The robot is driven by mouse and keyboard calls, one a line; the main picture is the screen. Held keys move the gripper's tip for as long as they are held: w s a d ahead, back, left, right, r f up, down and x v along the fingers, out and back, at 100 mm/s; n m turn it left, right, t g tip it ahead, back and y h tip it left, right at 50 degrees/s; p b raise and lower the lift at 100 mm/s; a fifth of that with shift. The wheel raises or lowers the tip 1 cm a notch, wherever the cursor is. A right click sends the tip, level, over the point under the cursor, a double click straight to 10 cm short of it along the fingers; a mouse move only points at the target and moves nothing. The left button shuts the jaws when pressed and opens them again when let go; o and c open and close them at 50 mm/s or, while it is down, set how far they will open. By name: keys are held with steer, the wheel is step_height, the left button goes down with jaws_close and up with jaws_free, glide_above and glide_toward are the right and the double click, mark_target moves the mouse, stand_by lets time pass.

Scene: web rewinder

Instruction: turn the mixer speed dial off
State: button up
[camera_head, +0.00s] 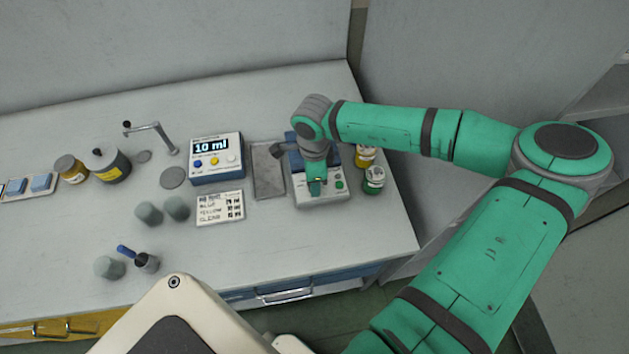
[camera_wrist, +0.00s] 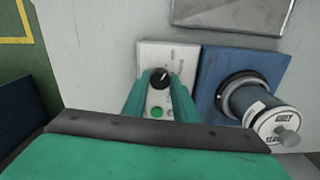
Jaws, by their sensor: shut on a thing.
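The mixer (camera_head: 322,201) stands at the right part of the bench, with a pale front panel and a blue part behind. Its black speed dial (camera_wrist: 159,79) shows in the wrist view on the white panel (camera_wrist: 150,50), above a green button (camera_wrist: 156,112). My gripper (camera_wrist: 161,82) has one green finger on each side of the dial and is shut on it. In the head view my gripper (camera_head: 317,186) comes down over the panel from above and hides the dial. The exact direction of the dial's pointer is too small to tell.
A blue dispenser reading 10 ml (camera_head: 217,158) and a grey tray (camera_head: 268,170) stand left of the mixer. A text card (camera_head: 220,207) lies in front. The front right bench top is clear.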

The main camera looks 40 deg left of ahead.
steer(key=shift+s+n, duration=0.1)
steer(key=shift+n, duration=0.6)
steer(key=o, duration=1)
steer(key=shift+o, duration=0.2)
step_height(320, 180, up, 11)
steer(key=shift+f, duration=0.1)
